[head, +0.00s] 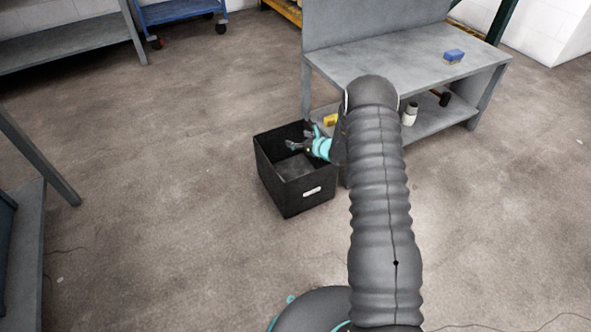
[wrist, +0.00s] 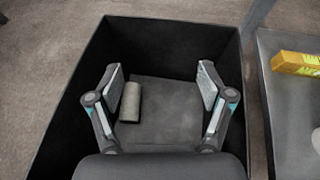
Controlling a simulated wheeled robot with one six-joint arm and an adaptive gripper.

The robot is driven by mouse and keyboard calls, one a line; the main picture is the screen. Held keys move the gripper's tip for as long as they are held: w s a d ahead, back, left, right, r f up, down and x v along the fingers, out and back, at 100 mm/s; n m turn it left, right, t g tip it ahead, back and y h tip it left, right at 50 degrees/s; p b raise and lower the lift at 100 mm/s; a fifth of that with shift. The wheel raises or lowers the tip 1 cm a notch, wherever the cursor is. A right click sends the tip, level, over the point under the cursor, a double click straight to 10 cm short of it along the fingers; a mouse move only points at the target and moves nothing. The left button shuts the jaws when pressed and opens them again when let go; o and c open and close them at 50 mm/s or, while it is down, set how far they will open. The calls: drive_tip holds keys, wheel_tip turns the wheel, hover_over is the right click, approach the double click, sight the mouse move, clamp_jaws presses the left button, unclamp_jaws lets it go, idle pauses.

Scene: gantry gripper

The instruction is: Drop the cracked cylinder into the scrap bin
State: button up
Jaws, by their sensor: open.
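The scrap bin is a black open box (head: 291,196) on the floor in the head view, with a pale label on its front. Its wall also fills much of the wrist view (wrist: 170,42). My gripper (head: 297,140) is over the bin opening, and in the wrist view its two fingers (wrist: 160,84) are spread wide with nothing between them. A grey cylinder (wrist: 130,102) lies on the bin's floor, beside the left finger and apart from it as far as I can tell. I cannot make out a crack. The cylinder does not show in the head view.
The floor left of the bin is clear.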

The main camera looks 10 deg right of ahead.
drive_tip(key=v, duration=1)
